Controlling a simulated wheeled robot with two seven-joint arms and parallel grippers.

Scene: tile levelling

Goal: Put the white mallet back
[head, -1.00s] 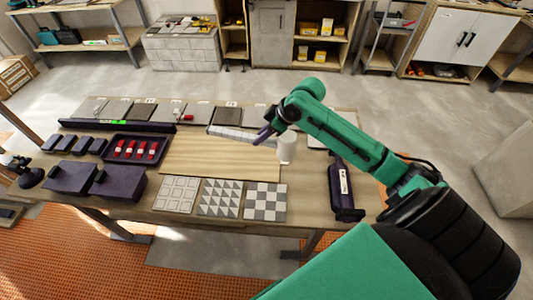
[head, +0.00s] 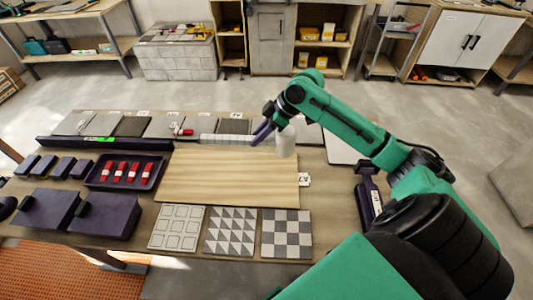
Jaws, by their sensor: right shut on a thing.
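The white mallet shows as a pale, upright cylindrical head (head: 287,143) in the head view, by the back right corner of the plain wooden board (head: 225,178). My right gripper (head: 261,134) is at its left, dark fingers pointing down and left. It is shut and appears to hold the mallet; the handle and the grip point are hidden behind the fingers and wrist. I cannot tell the mallet's exact height above the table. A dark purple holder-like piece with a white label (head: 368,196) lies at the right end of the table. My left gripper is not in view.
A pale segmented strip (head: 223,139) and a row of grey tiles (head: 160,127) line the back. A dark tray with red pieces (head: 125,172) and dark boxes stand left. Three patterned tiles (head: 231,232) lie in front. A small white label (head: 305,180) stands right of the board.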

